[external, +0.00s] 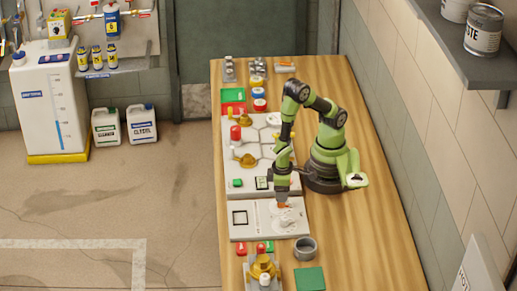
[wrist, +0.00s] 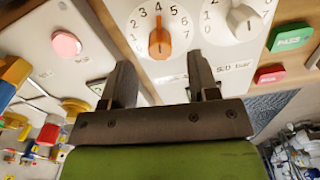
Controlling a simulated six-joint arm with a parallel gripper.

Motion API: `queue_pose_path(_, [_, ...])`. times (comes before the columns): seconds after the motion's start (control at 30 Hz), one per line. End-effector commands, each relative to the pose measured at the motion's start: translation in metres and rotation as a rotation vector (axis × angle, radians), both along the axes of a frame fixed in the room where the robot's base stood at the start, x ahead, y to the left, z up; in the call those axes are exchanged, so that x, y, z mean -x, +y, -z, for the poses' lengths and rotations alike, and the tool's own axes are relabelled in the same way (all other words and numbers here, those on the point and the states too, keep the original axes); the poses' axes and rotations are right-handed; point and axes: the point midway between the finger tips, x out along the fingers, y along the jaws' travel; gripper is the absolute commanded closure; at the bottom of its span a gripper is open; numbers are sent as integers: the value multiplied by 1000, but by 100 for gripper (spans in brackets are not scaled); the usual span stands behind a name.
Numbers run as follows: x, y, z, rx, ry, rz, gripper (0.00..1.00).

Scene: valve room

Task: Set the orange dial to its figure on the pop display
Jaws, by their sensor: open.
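The orange dial (wrist: 159,42) shows in the wrist view on a white round scale with figures around it. Its narrow end points up, close to the 4. In the external view the orange dial (external: 283,206) is mostly hidden below my gripper. My gripper (wrist: 161,75) is open and empty, its fingers either side of the dial's lower end in the picture, with no clear contact. In the external view my gripper (external: 282,201) hangs over the white panel (external: 264,234). A dark-framed display (external: 240,217) sits on that panel, its figure too small to read.
A second, white dial (wrist: 243,20) is right of the orange one. A pink button (wrist: 66,44) is on the neighbouring panel. A grey cup (external: 305,249) stands near the panel.

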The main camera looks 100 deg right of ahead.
Motion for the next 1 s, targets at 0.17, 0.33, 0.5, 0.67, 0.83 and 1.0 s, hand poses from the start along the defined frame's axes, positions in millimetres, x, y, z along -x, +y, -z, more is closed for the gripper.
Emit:
queue_pose_path(0.17, [1,0,26,-2,4,2,45])
queue_pose_path(0.33, [0,0,37,-2,2,2,45])
queue_pose_path(0.5, [0,0,42,0,-1,1,45])
queue_pose_path(0.67, [0,0,42,-1,-2,0,45])
queue_pose_path(0.83, [0,0,42,-1,-1,0,57])
queue_pose_path(1.0, [0,0,42,-1,-1,0,95])
